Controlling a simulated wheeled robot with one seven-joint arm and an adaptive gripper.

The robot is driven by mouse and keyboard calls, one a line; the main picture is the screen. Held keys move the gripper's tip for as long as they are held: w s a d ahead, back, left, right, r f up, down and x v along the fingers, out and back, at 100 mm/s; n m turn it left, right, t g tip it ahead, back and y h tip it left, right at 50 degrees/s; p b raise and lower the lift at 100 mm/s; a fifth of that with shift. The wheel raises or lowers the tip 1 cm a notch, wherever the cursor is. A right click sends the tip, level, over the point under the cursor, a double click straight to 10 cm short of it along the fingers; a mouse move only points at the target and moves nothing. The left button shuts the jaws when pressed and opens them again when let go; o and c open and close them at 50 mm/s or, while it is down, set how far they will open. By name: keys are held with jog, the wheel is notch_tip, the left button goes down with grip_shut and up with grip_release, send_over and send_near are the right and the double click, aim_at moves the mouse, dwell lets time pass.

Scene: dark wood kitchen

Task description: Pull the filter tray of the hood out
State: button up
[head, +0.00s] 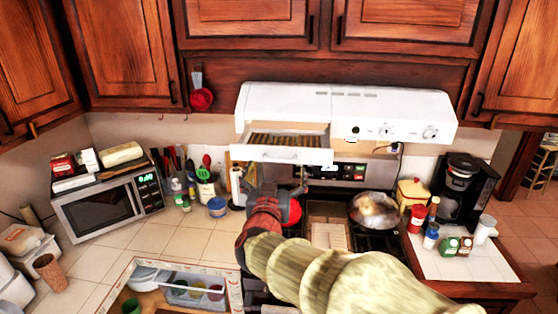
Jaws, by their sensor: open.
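The white hood (345,100) hangs under the wooden cabinets above the stove. Its filter tray (282,155) sticks out from the left half of the hood's front, and its slatted inside shows from above. My gripper (275,195) is below the tray, over the left side of the stove, apart from the tray front as far as I can see. It is open; its fingertips are partly hidden and hard to make out. My arm comes in from the lower right.
A pan (375,211) stands on the right of the stove. A microwave (107,205) and utensils stand on the left counter. A coffee maker (464,192) and several jars stand on the right counter. An open drawer (232,272) is at the lower left.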

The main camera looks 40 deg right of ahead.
aim_at(279, 161)
jog(key=x, duration=0.6)
jog(key=shift+w+d, duration=0.15)
jog(key=shift+c, duration=1)
jog(key=c, duration=1.5)
jog(key=p+v, duration=0.1)
jog(key=v, duration=0.2)
jog(key=shift+r, duration=0.1)
jog(key=shift+f, duration=0.2)
